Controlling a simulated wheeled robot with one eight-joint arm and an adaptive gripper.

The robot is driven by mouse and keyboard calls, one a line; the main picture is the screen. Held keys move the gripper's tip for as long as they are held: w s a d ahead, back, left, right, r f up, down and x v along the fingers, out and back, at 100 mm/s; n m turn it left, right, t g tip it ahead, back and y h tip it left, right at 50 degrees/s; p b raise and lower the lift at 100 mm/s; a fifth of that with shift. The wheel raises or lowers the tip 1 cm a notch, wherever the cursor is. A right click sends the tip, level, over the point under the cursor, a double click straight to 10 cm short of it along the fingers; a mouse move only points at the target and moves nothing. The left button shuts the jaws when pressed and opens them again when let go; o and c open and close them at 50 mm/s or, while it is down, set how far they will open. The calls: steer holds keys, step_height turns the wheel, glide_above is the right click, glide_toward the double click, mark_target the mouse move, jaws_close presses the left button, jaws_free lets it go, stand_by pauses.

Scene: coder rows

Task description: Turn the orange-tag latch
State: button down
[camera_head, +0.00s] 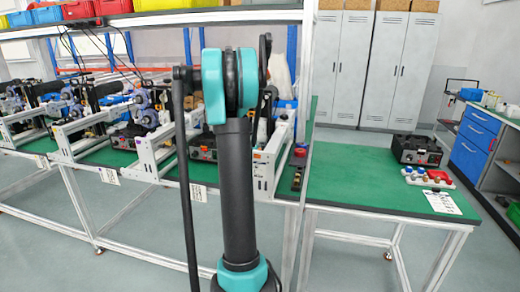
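My arm, black with teal joints, rises through the middle of the view and covers part of the bench behind it. My gripper is not visible. Several white-framed machines stand in a row on the green bench; the nearest white end panel (263,178) is just right of my arm. A small orange-red patch (257,155) shows near the top of that panel. It is too small to tell whether it is the orange-tag latch. No latch can be made out clearly.
The green benchtop (350,165) is mostly bare at the right, with a black box (416,150) and small coloured parts (428,178) at its far end. A shelf (150,20) with coloured bins hangs above. Grey lockers (372,70) stand behind. The floor in front is clear.

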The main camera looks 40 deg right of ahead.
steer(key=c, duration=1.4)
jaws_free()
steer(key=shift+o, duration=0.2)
